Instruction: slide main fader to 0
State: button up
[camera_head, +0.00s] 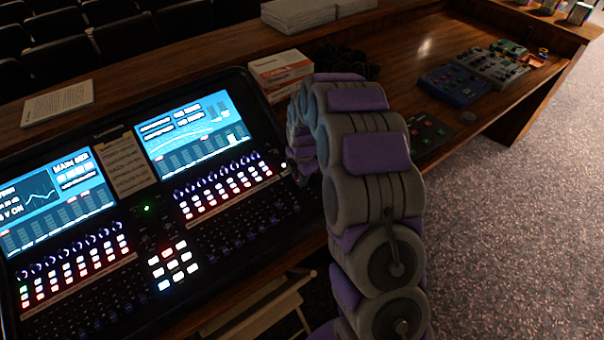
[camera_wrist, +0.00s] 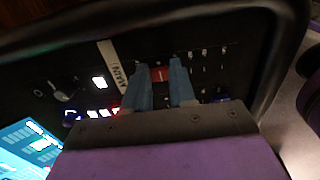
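The mixing desk (camera_head: 245,235) with two lit screens fills the left of the head view. In the wrist view, a red fader cap (camera_wrist: 161,74) sits on the black panel beside a pale strip lettered MAIN (camera_wrist: 113,64). My gripper (camera_wrist: 158,66) has its two blue fingers one on each side of the red cap, with their tips reaching past it. The cap about fills the gap; whether the fingers touch it I cannot tell. In the head view my grey and purple arm hides the gripper and this fader.
Several other small controls (camera_wrist: 205,68) lie right of my fingers, and lit buttons (camera_wrist: 99,83) lie to the left. White and orange boxes (camera_head: 281,70) stand behind the desk. Effect pedals (camera_head: 455,84) lie on the wooden table to the right.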

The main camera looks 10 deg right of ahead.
jog(key=o, duration=0.5)
jog(key=shift+a, duration=0.7)
jog(key=shift+d+r, duration=0.25)
jog(key=shift+d, duration=0.25)
jog(key=r+p, duration=0.1)
jog(key=r, duration=0.4)
jog(key=s+r, duration=0.1)
jog(key=r, duration=0.5)
jog(key=r+p, duration=0.1)
jog(key=r, duration=0.4)
jog(key=shift+s+r+p, duration=0.3)
jog(key=shift+r, duration=0.05)
jog(key=shift+a, duration=0.3)
jog(key=s+r+m+g, duration=0.1)
jog(key=s+r+m, duration=0.1)
jog(key=s+m, duration=0.5)
jog(key=s+r+m+g, duration=0.1)
jog(key=s+m, duration=0.7)
jog(key=s, duration=1.2)
jog(key=s+r+m, duration=0.3)
jog(key=s+m, duration=0.4)
jog(key=s, duration=0.7)
jog(key=shift+g+h, duration=0.3)
jog(key=shift+g, duration=0.1)
